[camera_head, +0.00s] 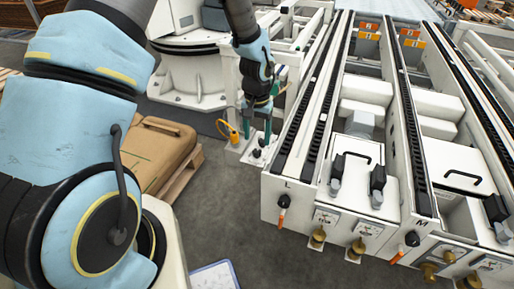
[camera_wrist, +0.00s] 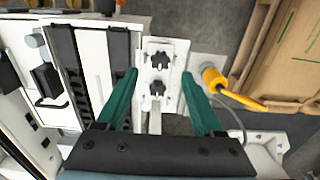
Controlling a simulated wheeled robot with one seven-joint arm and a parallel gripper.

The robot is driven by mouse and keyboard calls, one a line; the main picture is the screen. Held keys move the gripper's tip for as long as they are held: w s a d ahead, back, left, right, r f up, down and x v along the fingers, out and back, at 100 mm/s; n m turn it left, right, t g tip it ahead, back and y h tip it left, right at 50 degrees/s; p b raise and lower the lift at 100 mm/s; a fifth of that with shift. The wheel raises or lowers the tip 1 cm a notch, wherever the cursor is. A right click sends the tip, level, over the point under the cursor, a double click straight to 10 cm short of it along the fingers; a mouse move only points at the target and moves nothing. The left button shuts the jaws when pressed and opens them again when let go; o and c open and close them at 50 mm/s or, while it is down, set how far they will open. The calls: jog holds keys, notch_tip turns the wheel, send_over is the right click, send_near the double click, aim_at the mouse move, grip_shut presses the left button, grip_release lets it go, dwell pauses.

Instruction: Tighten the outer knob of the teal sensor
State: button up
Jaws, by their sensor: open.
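My gripper (camera_head: 257,138) is open, with its dark teal fingers pointing down over a white bracket. In the wrist view my gripper (camera_wrist: 160,73) has its fingertips on either side of the bracket (camera_wrist: 172,46). Two black star knobs stand on the bracket, a far knob (camera_wrist: 160,59) and a near knob (camera_wrist: 157,88). Both lie between the finger lines, and nothing is gripped. In the head view the knobs (camera_head: 257,153) show just below the fingers. I cannot make out a teal sensor body; a yellow-orange sensor (camera_wrist: 214,78) with a cable sits beside the bracket.
The white conveyor frame (camera_head: 292,187) with black belt tracks stands right of the bracket. A brown carton stack (camera_head: 160,150) on a pallet stands at left. A white machine base (camera_head: 187,75) is behind. Grey floor (camera_head: 230,205) lies clear in front.

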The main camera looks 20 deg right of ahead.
aim_at(257, 151)
jog(key=shift+f, duration=2.8)
jog(key=shift+c, duration=0.2)
grip_shut()
